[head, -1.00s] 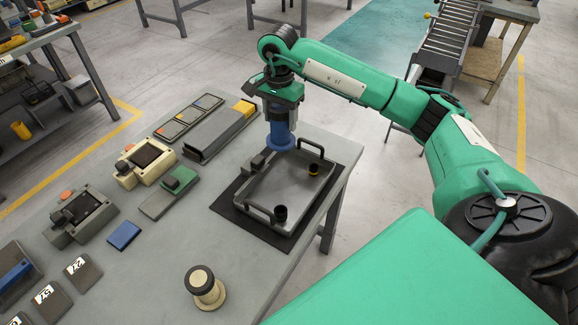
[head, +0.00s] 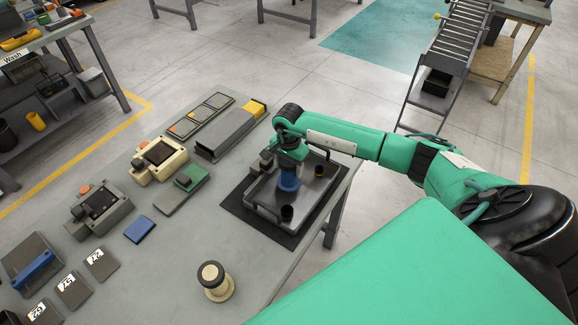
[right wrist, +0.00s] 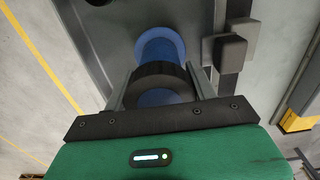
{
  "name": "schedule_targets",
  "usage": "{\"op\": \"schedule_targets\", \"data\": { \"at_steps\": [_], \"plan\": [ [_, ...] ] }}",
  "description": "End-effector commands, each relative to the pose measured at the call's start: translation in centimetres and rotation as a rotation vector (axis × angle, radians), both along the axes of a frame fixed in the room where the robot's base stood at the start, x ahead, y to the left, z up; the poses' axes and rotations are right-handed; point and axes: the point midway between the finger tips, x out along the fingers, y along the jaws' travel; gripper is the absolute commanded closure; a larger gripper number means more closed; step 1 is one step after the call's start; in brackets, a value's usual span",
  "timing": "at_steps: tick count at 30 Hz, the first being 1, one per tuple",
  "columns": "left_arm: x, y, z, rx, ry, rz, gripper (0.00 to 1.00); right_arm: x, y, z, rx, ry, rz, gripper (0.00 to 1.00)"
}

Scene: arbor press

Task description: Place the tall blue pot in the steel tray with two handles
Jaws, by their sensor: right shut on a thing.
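The tall blue pot (head: 289,184) is upright over the floor of the steel tray (head: 262,187), inside its rim. I cannot tell whether its base touches the floor. The tray has two handles and lies on a dark mat (head: 235,203) near the table's right edge. My right gripper (head: 290,168) points down and is shut on the pot. In the right wrist view the blue pot (right wrist: 160,46) sits between the two fingers (right wrist: 163,85), with a black band around it and a wide blue flange. My left gripper is out of view.
A grey block (head: 266,158) is at the tray's back left corner. A cream-and-black spool (head: 213,279) stands at the front.

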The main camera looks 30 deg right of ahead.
Motion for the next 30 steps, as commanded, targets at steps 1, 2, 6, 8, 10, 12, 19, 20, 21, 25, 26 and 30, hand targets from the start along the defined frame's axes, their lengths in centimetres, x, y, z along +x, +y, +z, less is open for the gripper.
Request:
{"op": "schedule_targets", "data": {
  "at_steps": [1, 2, 6, 8, 10, 12, 19, 20, 21, 25, 26, 30],
  "plan": [
    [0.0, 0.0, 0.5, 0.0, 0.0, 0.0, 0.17, 0.0, 0.1, -0.3, 0.002, 0.001, -0.001, 1.0],
    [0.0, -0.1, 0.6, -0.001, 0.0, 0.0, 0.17, 0.0, 0.0, -0.7, 0.001, -0.001, -0.002, 1.0],
    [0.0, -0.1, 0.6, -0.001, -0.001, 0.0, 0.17, 0.1, 0.0, -1.4, 0.0, -0.003, 0.0, 1.0],
    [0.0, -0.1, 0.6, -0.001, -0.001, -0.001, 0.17, 0.1, 0.0, -1.4, 0.0, -0.003, 0.0, 1.0],
    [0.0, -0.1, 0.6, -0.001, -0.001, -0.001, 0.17, 0.1, 0.0, -1.4, 0.0, -0.003, 0.0, 1.0],
    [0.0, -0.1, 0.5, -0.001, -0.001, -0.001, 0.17, 0.1, 0.0, -1.4, 0.0, -0.003, 0.0, 1.0],
    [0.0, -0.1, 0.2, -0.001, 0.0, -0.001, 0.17, 0.0, 0.0, -1.7, -0.001, -0.001, 0.0, 0.25],
    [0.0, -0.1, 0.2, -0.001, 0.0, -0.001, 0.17, 0.0, 0.0, -1.7, -0.001, -0.001, 0.0, 0.21],
    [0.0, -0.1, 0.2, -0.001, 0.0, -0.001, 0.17, 0.0, 0.0, -1.7, -0.001, -0.001, 0.0, 0.21],
    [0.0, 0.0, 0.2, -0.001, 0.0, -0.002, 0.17, 0.0, 0.0, -1.7, -0.001, -0.001, 0.0, 0.21],
    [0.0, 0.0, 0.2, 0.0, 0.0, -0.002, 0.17, 0.0, 0.0, -1.7, -0.001, -0.001, 0.0, 0.21],
    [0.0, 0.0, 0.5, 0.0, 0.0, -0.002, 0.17, 0.0, 0.0, -1.4, 0.0, -0.001, 0.0, 0.21]
  ]
}}
